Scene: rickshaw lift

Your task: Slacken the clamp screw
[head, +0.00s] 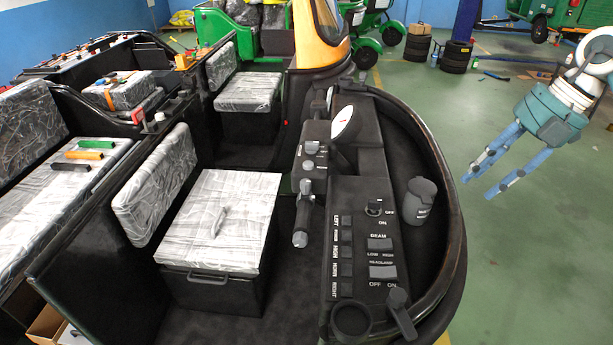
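My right gripper (478,188) hangs at the right of the head view, over the green floor. Its two long blue fingers point down and to the left with a clear gap between them. It is open and empty, to the right of the dashboard's rim and apart from it. My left gripper is out of view. I cannot pick out a clamp screw for certain. The black dashboard (355,215) carries a dark lever with a knob (400,300) at its near end, a black hand grip (301,238) at its left, and a small key switch (374,208).
A silver-covered seat box (222,218) stands left of the dashboard. Three coloured handled tools, one of them green (97,143), lie on a wrapped bench. A dark cup (421,200) sits inside the curved rim (440,160). Tyres (456,55) stand behind.

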